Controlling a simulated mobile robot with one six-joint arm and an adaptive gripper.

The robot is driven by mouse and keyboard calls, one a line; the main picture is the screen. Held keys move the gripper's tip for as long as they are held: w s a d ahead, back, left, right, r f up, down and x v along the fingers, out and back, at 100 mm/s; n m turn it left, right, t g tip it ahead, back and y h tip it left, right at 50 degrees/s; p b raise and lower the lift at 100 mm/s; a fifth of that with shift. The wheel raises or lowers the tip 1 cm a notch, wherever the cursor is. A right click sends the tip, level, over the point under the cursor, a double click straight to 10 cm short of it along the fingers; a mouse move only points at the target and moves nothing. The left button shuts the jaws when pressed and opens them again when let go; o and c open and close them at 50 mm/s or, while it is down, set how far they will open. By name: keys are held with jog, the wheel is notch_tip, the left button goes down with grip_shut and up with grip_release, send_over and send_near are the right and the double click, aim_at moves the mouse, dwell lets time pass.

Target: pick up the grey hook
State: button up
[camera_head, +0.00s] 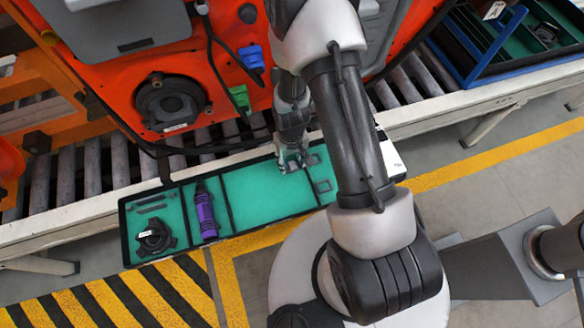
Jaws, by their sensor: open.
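My gripper (293,165) is open and points down over the right part of a black-edged tray with a green floor (262,190). Just right of its fingers lies a small dark grey piece (323,186) on the green floor, apparently apart from them. It may be the grey hook, but its shape is too small to tell. Whether anything lies between or under the fingers is hidden. My arm covers the tray's right end in part.
The tray's left section holds a black round part (155,238) and thin dark bars (150,203). A purple tool (206,212) lies in the narrow section beside it. An orange door (150,70) with hanging cables stands close behind. A blue-edged tray (500,75) is at upper right.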

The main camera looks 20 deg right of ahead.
jog(key=shift+c, duration=0.5)
jog(key=c, duration=0.7)
jog(key=shift+r, duration=0.15)
